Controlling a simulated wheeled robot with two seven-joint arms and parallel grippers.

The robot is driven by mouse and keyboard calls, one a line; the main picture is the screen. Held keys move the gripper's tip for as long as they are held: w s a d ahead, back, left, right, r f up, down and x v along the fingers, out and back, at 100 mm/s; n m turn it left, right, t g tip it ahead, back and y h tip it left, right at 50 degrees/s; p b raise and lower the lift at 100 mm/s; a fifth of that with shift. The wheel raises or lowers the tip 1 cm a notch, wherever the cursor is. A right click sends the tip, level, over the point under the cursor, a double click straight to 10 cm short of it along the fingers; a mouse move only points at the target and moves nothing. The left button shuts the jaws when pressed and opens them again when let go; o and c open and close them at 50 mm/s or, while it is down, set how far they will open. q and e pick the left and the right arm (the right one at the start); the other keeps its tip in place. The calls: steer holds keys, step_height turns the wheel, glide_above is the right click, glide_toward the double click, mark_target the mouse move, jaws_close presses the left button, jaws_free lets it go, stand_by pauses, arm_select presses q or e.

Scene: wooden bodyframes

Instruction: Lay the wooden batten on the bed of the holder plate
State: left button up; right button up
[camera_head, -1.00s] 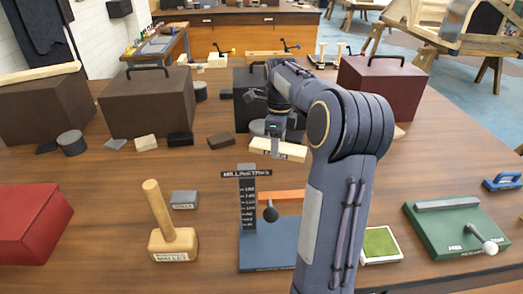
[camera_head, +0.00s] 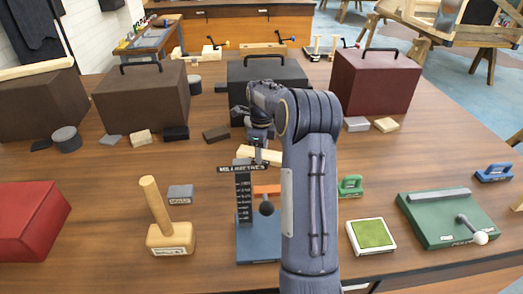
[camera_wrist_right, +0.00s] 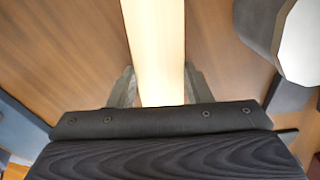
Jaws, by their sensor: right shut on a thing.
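The wooden batten (camera_head: 266,156) is a pale strip in the right gripper (camera_head: 258,147), held behind the millimetre scale in the head view. In the right wrist view the batten (camera_wrist_right: 155,45) runs between the two fingers of the right gripper (camera_wrist_right: 160,88), which are shut on it. A green plate (camera_head: 430,226) with a grey bar and a white-knobbed lever lies at the right front; it looks like the holder plate. Its upper face is bare of the batten, which is well to its left. My left gripper does not show.
A scale post on a blue base (camera_head: 258,246) stands in front of the batten, partly behind my arm. A green pad tray (camera_head: 371,236) and green-handled block (camera_head: 350,186) lie between arm and plate. A mallet (camera_head: 168,236) and red box (camera_head: 28,222) are left; big boxes stand behind.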

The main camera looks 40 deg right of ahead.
steer(key=shift+f, duration=0.15)
steer(key=o, duration=1)
steer(key=shift+o, duration=0.2)
